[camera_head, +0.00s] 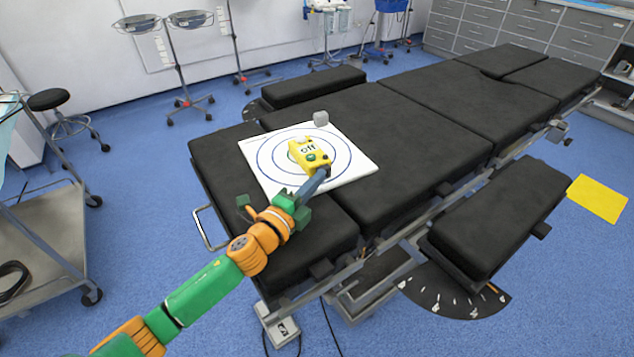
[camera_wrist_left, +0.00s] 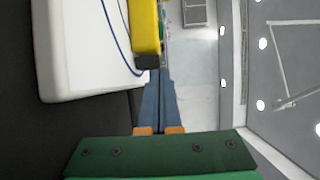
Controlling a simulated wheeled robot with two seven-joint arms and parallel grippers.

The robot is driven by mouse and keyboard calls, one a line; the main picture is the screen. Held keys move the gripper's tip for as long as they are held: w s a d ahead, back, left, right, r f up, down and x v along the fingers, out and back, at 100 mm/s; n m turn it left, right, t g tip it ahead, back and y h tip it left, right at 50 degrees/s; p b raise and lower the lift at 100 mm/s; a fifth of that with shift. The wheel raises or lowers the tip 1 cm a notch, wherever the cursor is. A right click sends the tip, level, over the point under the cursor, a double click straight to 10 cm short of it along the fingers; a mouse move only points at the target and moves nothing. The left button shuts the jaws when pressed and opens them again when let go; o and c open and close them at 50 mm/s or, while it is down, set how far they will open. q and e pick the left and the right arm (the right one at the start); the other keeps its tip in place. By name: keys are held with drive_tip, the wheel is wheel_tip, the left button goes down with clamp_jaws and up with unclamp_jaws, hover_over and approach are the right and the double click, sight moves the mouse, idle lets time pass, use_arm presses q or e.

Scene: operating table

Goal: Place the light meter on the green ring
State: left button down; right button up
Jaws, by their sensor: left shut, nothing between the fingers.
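My right gripper is out of view.
The board lies on the black padded operating table (camera_head: 420,135), which is otherwise clear. A metal cart (camera_head: 45,245) stands at the left, and a yellow square (camera_head: 598,198) is at the right.

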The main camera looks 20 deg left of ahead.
use_arm(q)
drive_tip(key=shift+w+a+f, duration=0.15)
drive_tip(key=shift+w, duration=0.1)
drive_tip(key=shift+s, duration=0.35)
drive_tip(key=v, duration=0.6)
drive_tip(key=shift+s+a, duration=0.1)
drive_tip(key=shift+s, duration=0.15)
